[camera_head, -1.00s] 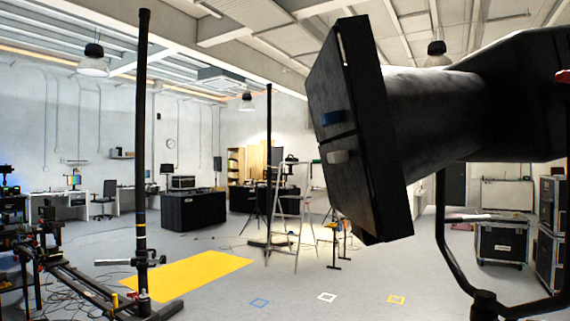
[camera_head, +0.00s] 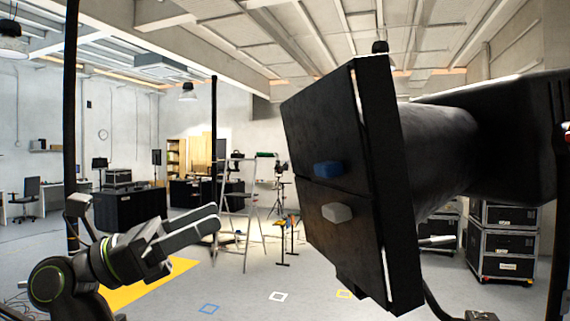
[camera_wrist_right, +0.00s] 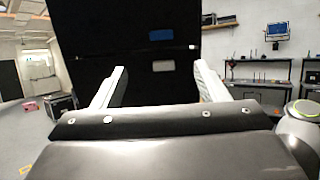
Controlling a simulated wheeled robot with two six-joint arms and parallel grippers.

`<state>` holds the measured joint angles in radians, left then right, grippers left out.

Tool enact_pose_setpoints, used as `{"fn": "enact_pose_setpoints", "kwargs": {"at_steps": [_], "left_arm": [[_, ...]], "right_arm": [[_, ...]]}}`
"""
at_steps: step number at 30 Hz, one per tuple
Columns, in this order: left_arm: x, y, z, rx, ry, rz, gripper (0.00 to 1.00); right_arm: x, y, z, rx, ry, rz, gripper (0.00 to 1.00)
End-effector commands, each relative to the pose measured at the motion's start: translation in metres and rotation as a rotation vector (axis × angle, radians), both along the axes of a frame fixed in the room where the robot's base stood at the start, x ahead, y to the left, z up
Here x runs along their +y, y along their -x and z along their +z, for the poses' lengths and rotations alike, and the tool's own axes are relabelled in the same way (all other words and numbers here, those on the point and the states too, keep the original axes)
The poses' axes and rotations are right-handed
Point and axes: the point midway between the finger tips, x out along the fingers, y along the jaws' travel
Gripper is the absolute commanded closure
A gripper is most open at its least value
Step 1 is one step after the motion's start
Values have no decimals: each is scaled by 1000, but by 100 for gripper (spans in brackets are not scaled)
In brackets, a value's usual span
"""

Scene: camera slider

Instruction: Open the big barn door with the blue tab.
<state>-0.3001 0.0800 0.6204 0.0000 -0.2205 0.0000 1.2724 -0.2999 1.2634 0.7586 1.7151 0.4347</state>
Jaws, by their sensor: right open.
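The black barn door with the blue tab (camera_head: 320,115) is the upper leaf on the front of a big black lamp. Its blue tab (camera_head: 328,168) sits near its lower edge, just above a seam; the tab also shows in the right wrist view (camera_wrist_right: 161,35). Below the seam is a second black leaf (camera_head: 350,245) with a grey tab (camera_head: 337,212). Both leaves lie flat across the lamp front. My right gripper (camera_head: 214,217) is left of the doors, apart from them, pointing toward them. In its wrist view its fingers (camera_wrist_right: 160,72) are open and empty, with the grey tab between them.
The lamp body (camera_head: 440,145) extends to the right. A dark upright pole (camera_head: 71,120) stands at the left. A stepladder (camera_head: 240,220) and black cases (camera_head: 503,240) are farther back. Open space lies between my right gripper and the doors.

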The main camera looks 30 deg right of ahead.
Motion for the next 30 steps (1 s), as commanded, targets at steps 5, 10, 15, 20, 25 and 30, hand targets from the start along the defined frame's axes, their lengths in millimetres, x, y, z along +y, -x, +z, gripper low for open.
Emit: {"fn": "enact_pose_setpoints", "kwargs": {"at_steps": [5, 10, 15, 20, 25, 30], "left_arm": [[0, 0, 7, 0, 0, 0, 64], [0, 0, 19, 0, 0, 0, 64], [0, 0, 35, 0, 0, 0, 64], [0, 0, 51, 0, 0, 0, 64], [0, 0, 65, 0, 1, 0, 64], [-1, 0, 74, 0, 1, 0, 64]], "right_arm": [[-13, 4, 7, -9, -9, 0, 33], [-39, 11, 20, -9, -7, -3, 33], [-71, 19, 35, -8, -6, -3, 33], [-102, 28, 49, -9, -5, -5, 33], [-130, 35, 61, -7, -3, -3, 33], [-148, 39, 67, -6, -4, -1, 33]]}}
